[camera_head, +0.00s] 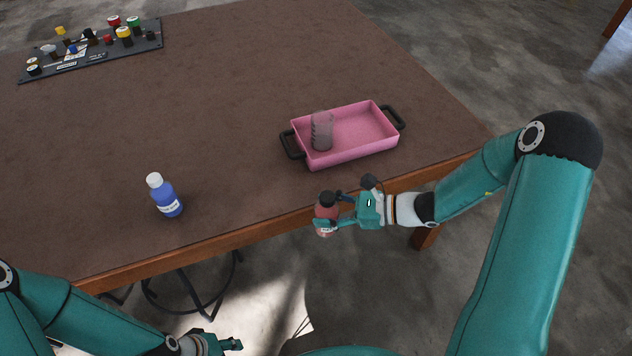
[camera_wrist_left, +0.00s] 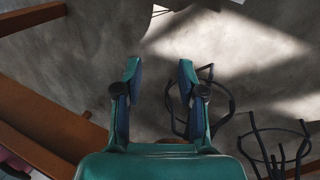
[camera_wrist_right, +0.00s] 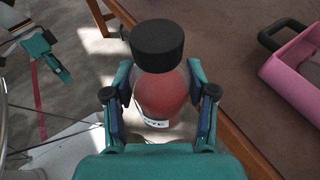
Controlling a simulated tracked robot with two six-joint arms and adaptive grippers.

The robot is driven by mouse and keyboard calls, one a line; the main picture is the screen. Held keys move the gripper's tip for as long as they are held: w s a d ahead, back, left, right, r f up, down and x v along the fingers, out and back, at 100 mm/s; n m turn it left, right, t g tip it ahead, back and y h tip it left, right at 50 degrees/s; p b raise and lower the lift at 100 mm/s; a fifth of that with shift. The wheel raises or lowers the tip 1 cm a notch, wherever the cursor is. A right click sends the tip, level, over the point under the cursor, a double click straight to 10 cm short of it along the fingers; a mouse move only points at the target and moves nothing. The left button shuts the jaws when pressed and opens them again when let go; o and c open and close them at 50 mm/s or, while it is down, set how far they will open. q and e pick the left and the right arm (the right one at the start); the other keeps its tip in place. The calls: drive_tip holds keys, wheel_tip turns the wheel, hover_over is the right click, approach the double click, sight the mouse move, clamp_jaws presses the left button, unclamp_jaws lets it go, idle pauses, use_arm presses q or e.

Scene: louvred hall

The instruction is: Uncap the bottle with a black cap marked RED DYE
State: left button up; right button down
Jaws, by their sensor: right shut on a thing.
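The bottle with red contents (camera_wrist_right: 163,97) is held between the fingers of my right gripper (camera_wrist_right: 160,110). Its black cap (camera_wrist_right: 157,45) is on its top in the right wrist view, and part of a label ending in "YE" shows low on its front. In the head view the bottle (camera_head: 324,212) is in front of the table's front edge, in my right gripper (camera_head: 338,212). My left gripper (camera_wrist_left: 157,85) is open and empty, low over the floor; it shows at the bottom of the head view (camera_head: 228,346).
A pink tray (camera_head: 352,150) with black handles holds a clear grey glass (camera_head: 321,131). A blue bottle with a white cap (camera_head: 164,195) stands at the table's left front. A dark panel with coloured knobs (camera_head: 90,52) lies at the far left. The table's middle is clear.

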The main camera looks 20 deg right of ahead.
use_arm(q)
drive_tip(key=shift+o, duration=1.4)
drive_tip(key=w+d+r+m+g+y, duration=0.15)
drive_tip(key=w+r+m, duration=0.55)
drive_tip(key=m, duration=0.7)
drive_tip(key=w+d+r+m+g+y, duration=0.1)
drive_tip(key=w+r+m+g+y, duration=0.15)
drive_tip(key=w+r+m, duration=0.85)
drive_tip(key=d+r+m+t, duration=0.3)
drive_tip(key=d+r+m, duration=0.6)
drive_tip(key=d+r, duration=0.6)
wheel_tip(320, 180, down, 9)
drive_tip(key=shift+s+d, duration=0.2)
drive_tip(key=shift+d, duration=0.1)
use_arm(e)
drive_tip(key=w+a+f+n+g+y, duration=0.1)
drive_tip(key=a+n+g, duration=0.6)
drive_tip(key=a, duration=0.7)
drive_tip(key=shift+w+a+f+g+y, duration=0.15)
drive_tip(key=shift+w+f+g+y, duration=0.2)
drive_tip(key=shift+g+y, duration=0.5)
